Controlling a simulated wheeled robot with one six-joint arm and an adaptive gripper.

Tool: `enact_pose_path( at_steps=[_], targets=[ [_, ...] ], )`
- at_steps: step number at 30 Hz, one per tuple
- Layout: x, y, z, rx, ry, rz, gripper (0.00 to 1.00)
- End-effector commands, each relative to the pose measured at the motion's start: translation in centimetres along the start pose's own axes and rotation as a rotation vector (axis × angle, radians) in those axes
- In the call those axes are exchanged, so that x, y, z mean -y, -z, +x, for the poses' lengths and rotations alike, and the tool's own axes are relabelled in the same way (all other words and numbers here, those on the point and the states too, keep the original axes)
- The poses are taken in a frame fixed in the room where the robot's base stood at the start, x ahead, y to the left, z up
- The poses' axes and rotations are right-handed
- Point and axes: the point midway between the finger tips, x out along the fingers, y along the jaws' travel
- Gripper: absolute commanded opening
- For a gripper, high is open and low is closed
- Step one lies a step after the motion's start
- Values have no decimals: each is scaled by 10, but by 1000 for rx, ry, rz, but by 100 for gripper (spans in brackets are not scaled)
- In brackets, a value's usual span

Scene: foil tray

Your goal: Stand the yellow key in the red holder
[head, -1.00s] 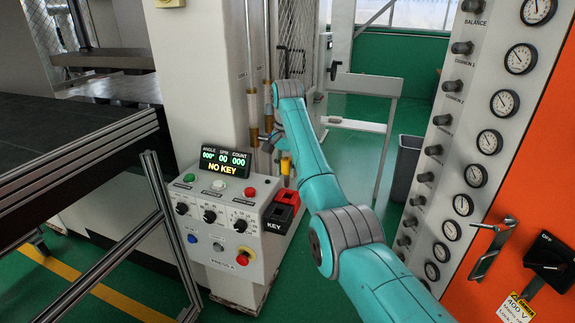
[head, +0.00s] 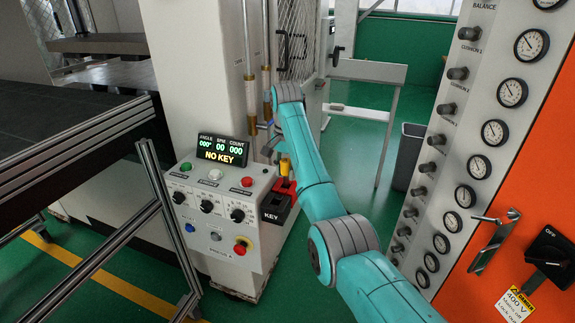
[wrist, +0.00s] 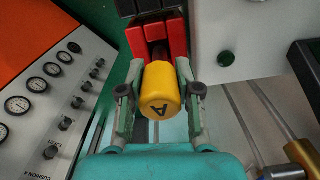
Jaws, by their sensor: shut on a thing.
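The yellow key (wrist: 160,88) has a thick round yellow head marked "A" and a dark shaft beyond it. My gripper (wrist: 159,92) is shut on the yellow head, one finger on each side. The red holder (wrist: 137,42) lies beyond the key, and the shaft lines up with its middle. I cannot tell whether the shaft tip is inside it. In the head view the key (head: 284,164) shows upright just above the red holder (head: 286,187), both partly hidden by my arm, and my gripper is mostly hidden.
A black box labelled KEY (head: 276,207) sits below the red holder on the console (head: 217,226). The console display (head: 222,150) reads NO KEY. A gauge panel (head: 462,150) stands at the right. Brass-ended rods (head: 267,100) stand behind the console.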

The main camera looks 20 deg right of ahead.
Motion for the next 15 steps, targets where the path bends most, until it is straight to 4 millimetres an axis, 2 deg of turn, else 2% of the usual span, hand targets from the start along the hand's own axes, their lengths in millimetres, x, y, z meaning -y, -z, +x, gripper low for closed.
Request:
enact_pose_path(
  at_steps=[6,15],
  targets=[
    [1,-7,12,0,0,1,0],
    [-3,-3,24,0,0,0,0]
  ],
)
